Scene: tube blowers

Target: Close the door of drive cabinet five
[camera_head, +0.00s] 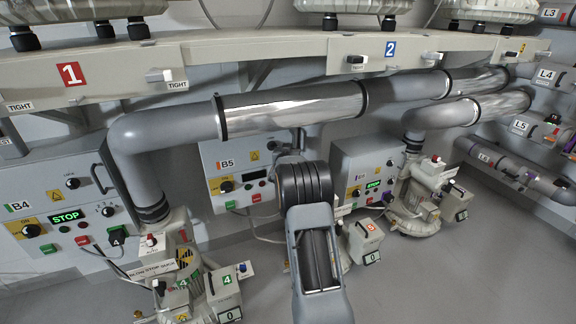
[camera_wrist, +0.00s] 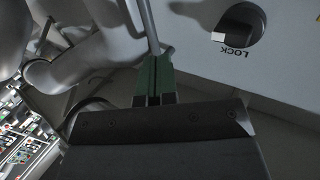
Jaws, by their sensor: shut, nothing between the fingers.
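Drive cabinet five, labelled B5 (camera_head: 214,188), stands at mid-height behind my arm in the head view. Its pale front carries a yellow and black rotary switch, a red lamp and small buttons. My arm covers its right part, so I cannot tell how far its door stands open. In the wrist view my gripper (camera_wrist: 153,82) shows green fingertips pressed together with nothing between them. A thin grey bar (camera_wrist: 147,25) appears just beyond the tips; contact is unclear. A pale panel (camera_wrist: 290,65) with a dark LOCK knob (camera_wrist: 243,24) lies to their right. The head view hides my fingertips behind the arm.
Cabinet B4 (camera_head: 20,185) is at left, and another cabinet (camera_head: 352,150) stands right of my arm. Thick grey pipes (camera_head: 180,125) run above. Blower units (camera_head: 185,285) stand on the floor to the left and right (camera_head: 415,205). Clear floor (camera_head: 450,280) lies at lower right.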

